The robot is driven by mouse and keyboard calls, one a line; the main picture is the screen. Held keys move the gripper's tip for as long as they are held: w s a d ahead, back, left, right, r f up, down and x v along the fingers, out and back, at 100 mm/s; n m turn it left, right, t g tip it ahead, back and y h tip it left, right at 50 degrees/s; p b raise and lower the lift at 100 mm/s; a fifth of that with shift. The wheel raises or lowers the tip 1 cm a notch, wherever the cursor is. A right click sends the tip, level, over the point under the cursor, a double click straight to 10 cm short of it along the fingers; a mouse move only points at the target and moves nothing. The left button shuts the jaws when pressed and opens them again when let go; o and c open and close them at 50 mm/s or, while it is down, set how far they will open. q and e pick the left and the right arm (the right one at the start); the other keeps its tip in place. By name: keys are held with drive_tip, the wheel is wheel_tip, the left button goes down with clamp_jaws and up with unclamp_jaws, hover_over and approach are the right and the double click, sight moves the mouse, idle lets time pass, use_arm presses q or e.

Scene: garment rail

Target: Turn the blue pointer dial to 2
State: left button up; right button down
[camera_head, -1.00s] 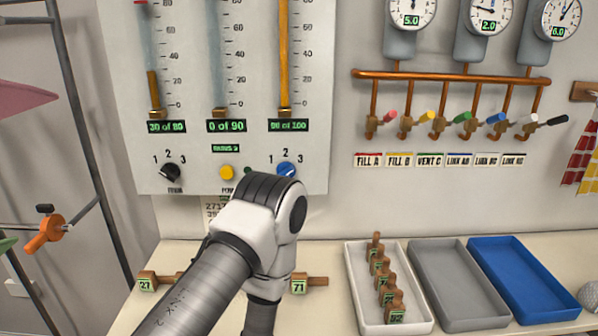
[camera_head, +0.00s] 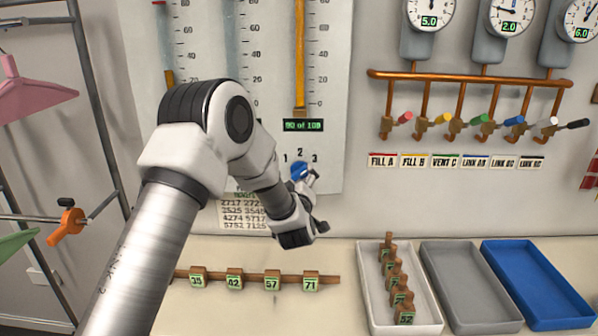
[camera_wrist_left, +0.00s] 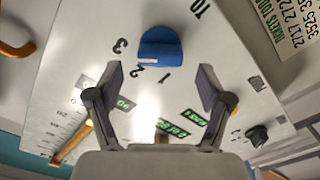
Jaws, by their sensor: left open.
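The blue pointer dial (camera_head: 299,170) sits low on the gauge panel (camera_head: 333,150), below the "90 of 100" readout, with 1, 2 and 3 printed around it. Part of it is hidden by my gripper in the head view, and I cannot tell which number it points to. My left gripper (camera_head: 317,202) is close to the dial, at its lower right in that view. In the left wrist view the dial (camera_wrist_left: 160,48) lies ahead of the open fingers (camera_wrist_left: 160,84), roughly centred between them, with nothing gripped. My right gripper is not in view.
A black knob (camera_wrist_left: 256,135) is on the same panel. A printed number sheet (camera_head: 240,214) hangs below it. Several numbered wooden blocks (camera_head: 271,281) line the counter. A white tray (camera_head: 368,290), grey tray (camera_head: 433,270) and blue tray (camera_head: 500,265) stand right. Coloured valve handles (camera_head: 482,118) are above.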

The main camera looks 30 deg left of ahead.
sight(300, 173)
use_arm(q)
drive_tip(key=x, duration=0.2)
drive_tip(key=shift+w+a, duration=0.25)
drive_tip(key=shift+w, duration=0.05)
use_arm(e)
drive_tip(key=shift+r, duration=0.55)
use_arm(q)
drive_tip(key=c, duration=1.2)
drive_tip(key=shift+o, duration=0.2)
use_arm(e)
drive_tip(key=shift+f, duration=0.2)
